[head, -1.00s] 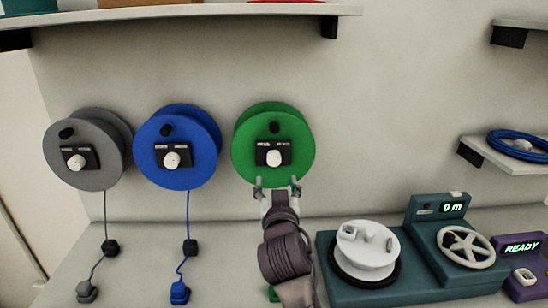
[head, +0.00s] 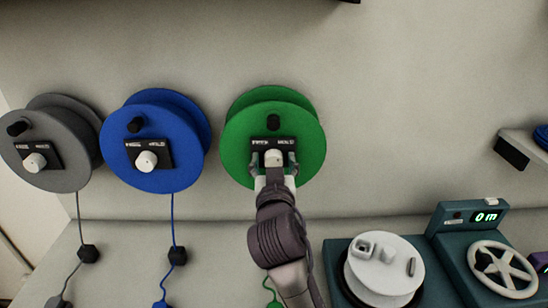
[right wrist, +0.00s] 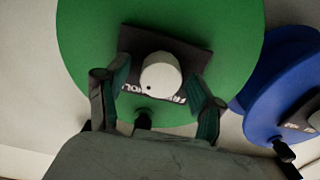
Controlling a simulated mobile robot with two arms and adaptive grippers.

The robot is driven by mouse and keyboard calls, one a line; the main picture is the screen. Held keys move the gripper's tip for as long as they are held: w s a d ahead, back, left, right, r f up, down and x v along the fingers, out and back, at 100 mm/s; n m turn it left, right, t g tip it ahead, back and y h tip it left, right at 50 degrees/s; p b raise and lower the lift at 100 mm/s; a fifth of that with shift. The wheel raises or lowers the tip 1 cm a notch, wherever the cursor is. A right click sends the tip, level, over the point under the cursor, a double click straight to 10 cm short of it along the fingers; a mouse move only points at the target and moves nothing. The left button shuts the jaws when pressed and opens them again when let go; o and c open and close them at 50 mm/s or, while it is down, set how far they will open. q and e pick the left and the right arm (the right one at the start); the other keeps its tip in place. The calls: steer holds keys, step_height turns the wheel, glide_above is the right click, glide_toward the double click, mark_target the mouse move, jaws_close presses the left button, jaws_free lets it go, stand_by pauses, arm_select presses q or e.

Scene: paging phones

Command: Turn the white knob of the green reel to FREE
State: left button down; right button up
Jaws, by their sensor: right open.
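The green reel (head: 240,150) hangs on the wall. Its white knob (head: 273,158) sits on a black plate (head: 287,144) with small white lettering, too small to read surely in the head view. My right gripper (head: 273,168) is at the reel's front, just below the knob, fingers open on either side. In the right wrist view the white knob (right wrist: 160,75) lies ahead, between and beyond the open fingertips (right wrist: 158,92), with a small dark dot on its face. I cannot tell whether the fingers touch it. My left gripper is not in view.
A blue reel (head: 180,115) and a grey reel (head: 65,130) hang to the left, with cords and plugs below. A teal device with a white drum (head: 385,275), a handwheel (head: 500,268) and a "0 m" display (head: 486,216) stands at right.

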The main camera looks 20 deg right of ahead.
steer(key=shift+s, duration=0.2)
steer(key=shift+c, duration=1.4)
steer(key=shift+w, duration=0.1)
steer(key=c, duration=0.9)
steer(key=shift+o, duration=0.2)
steer(key=shift+r, duration=0.1)
steer(key=n+p, duration=0.2)
steer(key=n, duration=0.1)
steer(key=shift+a+r+p, duration=0.1)
steer(key=shift+r+p, duration=0.05)
steer(key=shift+p, duration=0.2)
steer(key=n+p, duration=0.4)
steer(key=n, duration=0.1)
steer(key=n+p, duration=0.4)
steer(key=n, duration=0.1)
steer(key=shift+a+n, duration=0.1)
steer(key=shift+n, duration=0.3)
arm_select(q)
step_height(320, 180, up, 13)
steer(key=p, duration=0.2)
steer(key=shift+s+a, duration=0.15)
arm_select(e)
steer(key=shift+f+n, duration=0.15)
steer(key=shift+n, duration=0.85)
steer(key=shift+f+n, duration=0.1)
steer(key=shift+n, duration=0.9)
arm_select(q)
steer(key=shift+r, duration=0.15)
arm_select(e)
steer(key=shift+f, duration=0.1)
